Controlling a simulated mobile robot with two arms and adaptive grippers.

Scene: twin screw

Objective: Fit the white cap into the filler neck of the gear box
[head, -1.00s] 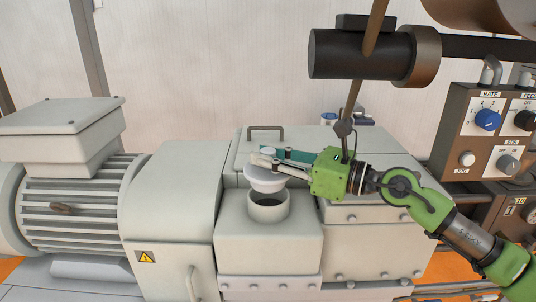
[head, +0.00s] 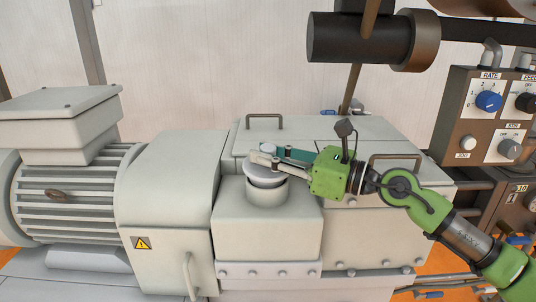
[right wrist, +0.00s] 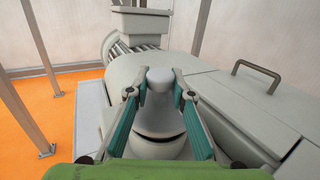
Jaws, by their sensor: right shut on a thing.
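The white cap (head: 264,180) is at the mouth of the filler neck (head: 268,196) on top of the gear box (head: 266,232). My right gripper (head: 267,158) is shut on the cap's knob, and its fingers reach in from the right. In the right wrist view the knob (right wrist: 160,76) stands between the fingertips of the gripper (right wrist: 158,88). A dark gap shows there between the cap's near edge and the neck's rim, so the cap is not flush on that side. The far side is hidden. My left gripper is not in view.
A motor (head: 80,200) and a grey housing (head: 170,205) stand left of the gear box. A handle (head: 265,120) rises behind the neck. A dark cylinder (head: 360,50) hangs above, and a control box (head: 488,115) is at right.

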